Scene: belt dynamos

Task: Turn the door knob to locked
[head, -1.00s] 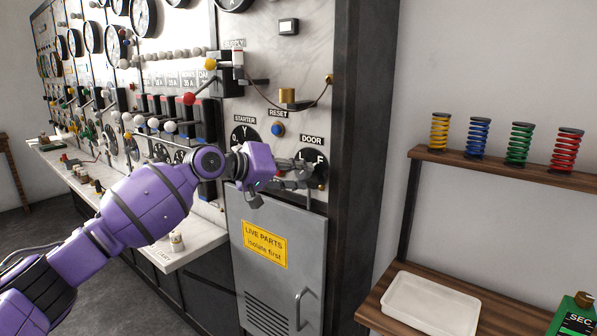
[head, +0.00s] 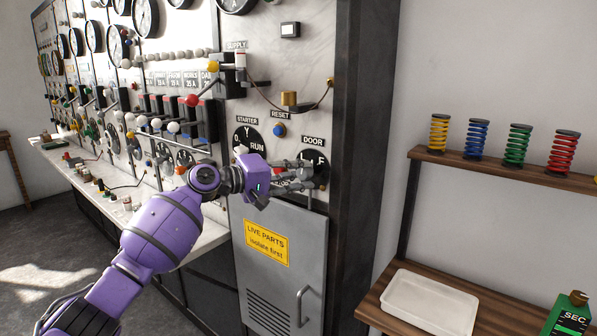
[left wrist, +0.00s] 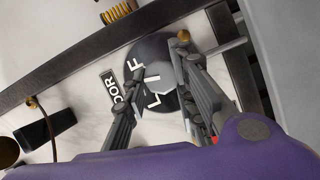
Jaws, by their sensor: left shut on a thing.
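The door knob is a grey knob on a round black dial (head: 318,158) under the DOOR label (head: 312,141), on the marble panel's right side. White letters L and F show on the dial. My left gripper (head: 300,173) reaches in from the left and is shut on the knob, hiding much of it in the head view. In the left wrist view the knob (left wrist: 158,76) shows as a pale grey shape between the two fingers (left wrist: 155,85), in front of the dial. Its exact pointing direction is hard to tell. My right gripper is out of view.
The STARTER dial (head: 246,139) and blue RESET button (head: 279,130) are close to the arm. Below are a grey cabinet door (head: 305,245) and a yellow warning sign (head: 267,243). A shelf with coloured springs (head: 475,140) and a white tray (head: 430,302) stand right.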

